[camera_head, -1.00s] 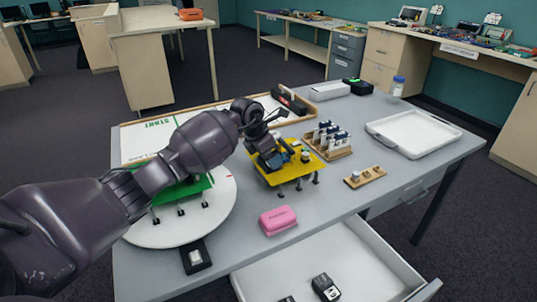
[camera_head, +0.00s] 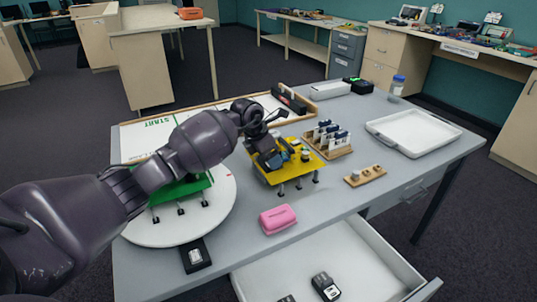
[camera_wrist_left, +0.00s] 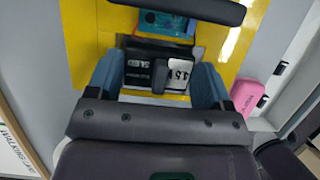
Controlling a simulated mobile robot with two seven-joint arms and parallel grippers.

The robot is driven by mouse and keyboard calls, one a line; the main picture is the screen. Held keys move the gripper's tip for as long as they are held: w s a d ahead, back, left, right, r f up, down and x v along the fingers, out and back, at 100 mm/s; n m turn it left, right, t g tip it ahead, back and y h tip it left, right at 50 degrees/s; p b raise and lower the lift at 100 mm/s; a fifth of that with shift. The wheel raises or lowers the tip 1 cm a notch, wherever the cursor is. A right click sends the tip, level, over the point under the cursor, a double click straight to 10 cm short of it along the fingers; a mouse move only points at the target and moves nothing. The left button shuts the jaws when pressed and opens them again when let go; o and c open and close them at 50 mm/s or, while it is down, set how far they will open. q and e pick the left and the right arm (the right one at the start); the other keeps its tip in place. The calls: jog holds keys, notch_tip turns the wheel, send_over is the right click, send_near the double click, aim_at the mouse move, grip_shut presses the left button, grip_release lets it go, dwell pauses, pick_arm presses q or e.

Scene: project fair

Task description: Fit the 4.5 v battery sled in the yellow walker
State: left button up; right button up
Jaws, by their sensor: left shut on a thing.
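The yellow walker (camera_head: 300,174) stands on short dark legs near the middle of the table. In the left wrist view its yellow deck (camera_wrist_left: 76,40) surrounds a recess with a blue part beyond it. My left gripper (camera_head: 279,159) is over the deck, its blue-grey fingers pointing down. In the left wrist view it is shut on a black and white battery sled (camera_wrist_left: 138,72) with printed labels, which I cannot read surely. The sled is at the deck's recess; whether it is fully seated I cannot tell. My right gripper is not in view.
A pink case (camera_head: 278,219) lies in front of the walker. A green walker (camera_head: 190,190) stands on a white round plate (camera_head: 150,234) at left. A wooden rack (camera_head: 340,152) stands behind right. The open drawer (camera_head: 375,262) holds black blocks (camera_head: 326,287). A white tray (camera_head: 412,133) is at right.

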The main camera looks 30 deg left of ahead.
pick_arm(q)
jog(key=shift+f, duration=0.15)
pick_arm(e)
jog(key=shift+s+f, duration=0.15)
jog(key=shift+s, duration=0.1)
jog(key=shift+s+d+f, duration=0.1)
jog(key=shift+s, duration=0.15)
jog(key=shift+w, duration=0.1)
pick_arm(q)
jog(key=shift+r, duration=0.5)
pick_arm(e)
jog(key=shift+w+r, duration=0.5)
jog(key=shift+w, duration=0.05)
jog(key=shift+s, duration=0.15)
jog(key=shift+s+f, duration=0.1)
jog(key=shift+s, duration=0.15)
pick_arm(q)
jog(key=shift+f, duration=0.2)
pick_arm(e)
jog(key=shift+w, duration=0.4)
